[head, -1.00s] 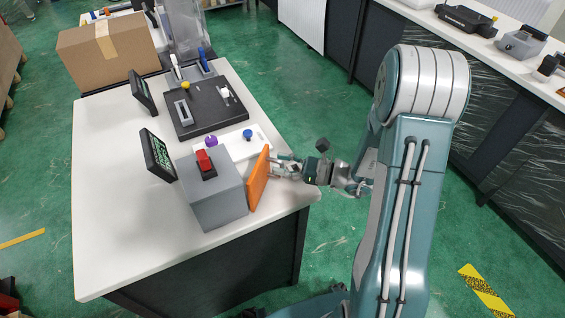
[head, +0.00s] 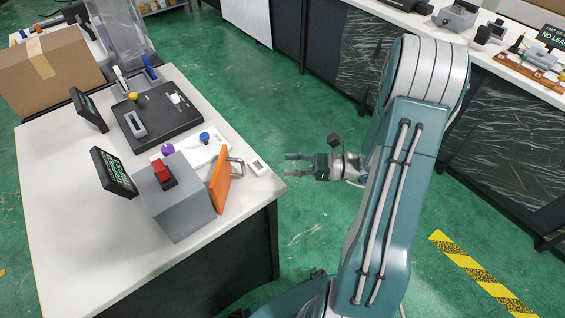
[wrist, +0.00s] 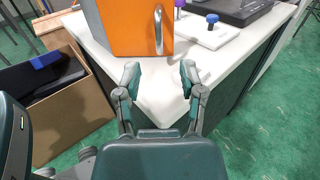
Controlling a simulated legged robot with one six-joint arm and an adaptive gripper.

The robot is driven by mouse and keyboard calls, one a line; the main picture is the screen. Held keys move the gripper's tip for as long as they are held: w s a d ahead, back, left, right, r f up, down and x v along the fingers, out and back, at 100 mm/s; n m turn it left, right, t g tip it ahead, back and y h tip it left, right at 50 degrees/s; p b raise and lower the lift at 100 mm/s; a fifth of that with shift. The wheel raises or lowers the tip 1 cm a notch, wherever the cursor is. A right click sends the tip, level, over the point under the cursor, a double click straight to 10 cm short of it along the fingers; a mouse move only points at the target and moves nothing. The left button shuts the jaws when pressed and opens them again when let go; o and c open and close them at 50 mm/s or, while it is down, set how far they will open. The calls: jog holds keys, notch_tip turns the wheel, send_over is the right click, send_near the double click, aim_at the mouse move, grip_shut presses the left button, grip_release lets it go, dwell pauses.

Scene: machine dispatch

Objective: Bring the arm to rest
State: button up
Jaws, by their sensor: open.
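My gripper (head: 296,165) is open and empty. In the head view it hangs over the green floor, to the right of the white table (head: 60,220) and apart from it. In the wrist view my gripper (wrist: 160,80) has its two fingers spread, with the table corner (wrist: 160,98) showing between and beyond them. A grey box with an orange door (head: 220,187) stands on the table at its near right corner. The orange door and its metal handle (wrist: 158,30) face the wrist camera.
The grey box carries a red switch (head: 162,172). Behind it lie a white plate with purple and blue knobs (head: 205,137) and a black panel (head: 155,120). An open cardboard box (wrist: 65,115) stands on the floor. A counter (head: 480,75) runs along the right. Green floor between is clear.

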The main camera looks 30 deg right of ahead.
dwell(0.4)
jog(key=s+a+r+n+g+h, duration=0.75)
jog(key=a+n+g, duration=0.2)
jog(key=n, duration=0.35)
jog(key=s+r+n+t+h, duration=0.5)
jog(key=r+n+t+h, duration=0.1)
jog(key=r+n+h, duration=0.2)
jog(key=d+r+n, duration=0.1)
jog(key=n, duration=0.1)
jog(key=shift+s+n, duration=0.3)
jog(key=shift+n, duration=0.1)
jog(key=shift+a, duration=0.1)
dwell(0.6)
